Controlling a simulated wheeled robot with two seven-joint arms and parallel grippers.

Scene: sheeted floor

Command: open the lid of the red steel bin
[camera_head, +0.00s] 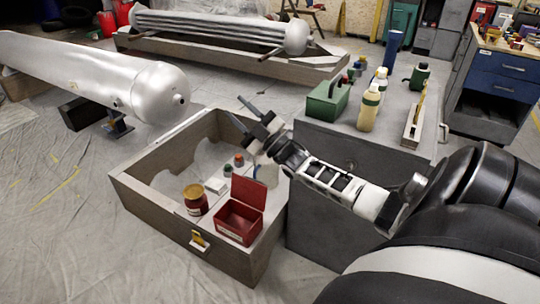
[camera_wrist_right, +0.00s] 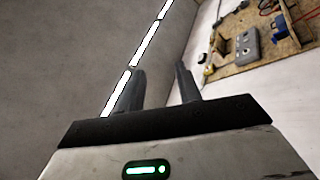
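The red steel bin (camera_head: 238,232) sits at the near right corner of a wooden crate. Its lid (camera_head: 248,192) stands raised, roughly upright along the bin's far side, and the inside of the bin shows. My right gripper (camera_head: 236,107) is up and beyond the bin, over the crate's far part, pointing up and left, clear of the lid. Its two fingers are apart with nothing between them, as the right wrist view (camera_wrist_right: 158,86) also shows. My left gripper is in neither view.
The wooden crate (camera_head: 153,208) also holds a dark red jar (camera_head: 195,200) and small bottles. A grey cabinet (camera_head: 330,200) to the right carries a green toolbox (camera_head: 325,101) and bottles. A silver tank (camera_head: 90,75) lies behind left. Sheeted floor at left front is clear.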

